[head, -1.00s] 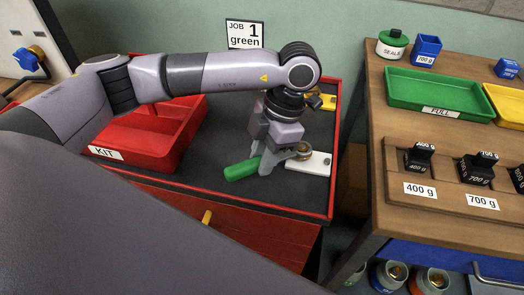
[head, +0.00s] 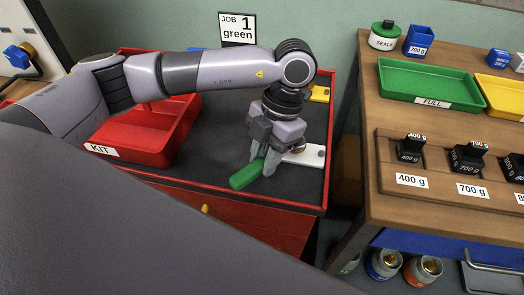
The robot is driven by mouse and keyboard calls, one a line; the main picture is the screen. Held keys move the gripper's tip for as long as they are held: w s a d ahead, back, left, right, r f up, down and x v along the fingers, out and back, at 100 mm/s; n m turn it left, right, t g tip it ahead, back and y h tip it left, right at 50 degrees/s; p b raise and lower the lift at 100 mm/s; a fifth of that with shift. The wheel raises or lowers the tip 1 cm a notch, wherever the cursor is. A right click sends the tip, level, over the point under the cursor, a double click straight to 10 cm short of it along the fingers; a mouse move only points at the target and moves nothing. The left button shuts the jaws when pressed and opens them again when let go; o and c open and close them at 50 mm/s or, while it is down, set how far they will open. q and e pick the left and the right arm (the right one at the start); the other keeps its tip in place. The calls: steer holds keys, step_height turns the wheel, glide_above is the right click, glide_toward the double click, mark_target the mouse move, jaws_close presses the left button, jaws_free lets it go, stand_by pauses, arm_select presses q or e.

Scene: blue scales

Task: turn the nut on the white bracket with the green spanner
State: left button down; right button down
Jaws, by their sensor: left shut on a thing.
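My left gripper (head: 262,168) points down and is shut on the green spanner (head: 246,175). The spanner's green handle sticks out to the front left, low over the dark top of the red cabinet. The gripper hides the spanner's head, so I cannot tell how it sits on the nut. The white bracket (head: 314,156) lies just right of the gripper. My right gripper is not in view.
A red kit tray (head: 155,157) stands left of the gripper. A yellow piece (head: 320,94) lies behind it, and a "JOB 1 green" sign (head: 237,28) stands at the back. A wooden bench (head: 400,115) with trays and weights is at the right, across a gap.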

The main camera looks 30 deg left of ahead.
arm_select(q)
steer(key=shift+d, duration=0.1)
steer(key=shift+s+d+n, duration=0.25)
steer(key=shift+d+n, duration=0.4)
steer(key=shift+n, duration=0.25)
steer(key=shift+d+h+p, duration=0.1)
steer(key=shift+h+p, duration=0.2)
steer(key=shift+p, duration=0.05)
steer(key=shift+s+d+n, duration=0.1)
steer(key=shift+d+n, duration=0.5)
steer(key=shift+n, duration=0.3)
steer(key=shift+a+f+m, duration=0.15)
steer(key=shift+a+m, duration=0.15)
steer(key=shift+m, duration=0.1)
steer(key=shift+a+m+b, duration=0.45)
steer(key=shift+m, duration=0.05)
steer(key=shift+r, duration=0.2)
step_height(320, 180, up, 6)
steer(key=p, duration=0.3)
steer(key=shift+p, duration=0.4)
